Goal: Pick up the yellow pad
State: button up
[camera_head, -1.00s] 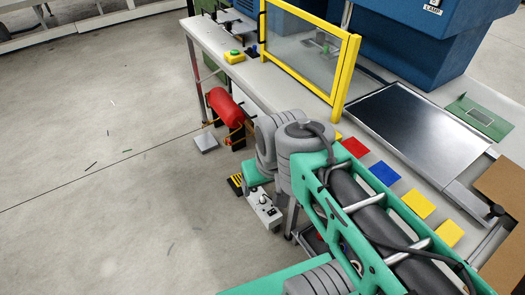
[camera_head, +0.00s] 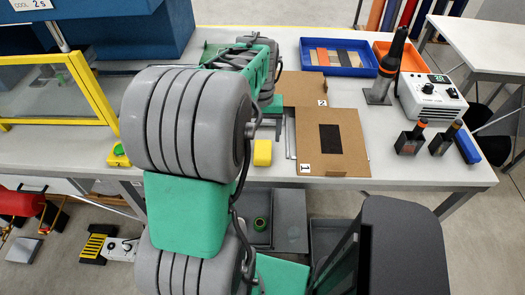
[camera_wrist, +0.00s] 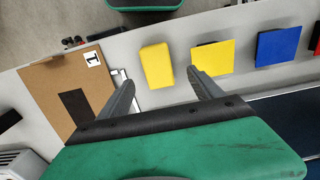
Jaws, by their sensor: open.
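A yellow pad (camera_wrist: 156,66) lies on the light table, between my two fingertips as seen in the wrist view. My gripper (camera_wrist: 155,76) is open and empty, with one finger to each side of that pad in the picture. The height of the fingers above the table is hard to tell. A second yellow pad (camera_wrist: 213,57) lies just right of the right fingertip, which partly overlaps its edge. In the head view, one yellow pad (camera_head: 262,153) shows near the table's front edge beside my arm; my arm hides the other pads there.
A blue pad (camera_wrist: 278,46) and a red pad (camera_wrist: 316,42) continue the row. A brown board marked 1 (camera_head: 345,150) lies close to the yellow pad, with board 2 (camera_head: 300,92) behind. A blue tray (camera_head: 338,66) and a grey device (camera_head: 431,98) stand farther right. A yellow frame (camera_head: 92,95) stands left.

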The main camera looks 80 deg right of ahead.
aim_at(263, 148)
jog(key=f, duration=0.2)
jog(key=f+p, duration=0.1)
jog(key=f, duration=0.2)
jog(key=f+p, duration=0.1)
jog(key=f, duration=0.1)
jog(key=shift+s+d+f, duration=0.15)
jog(key=shift+d+f, duration=0.15)
jog(key=shift+d, duration=0.05)
jog(key=c, duration=1.6)
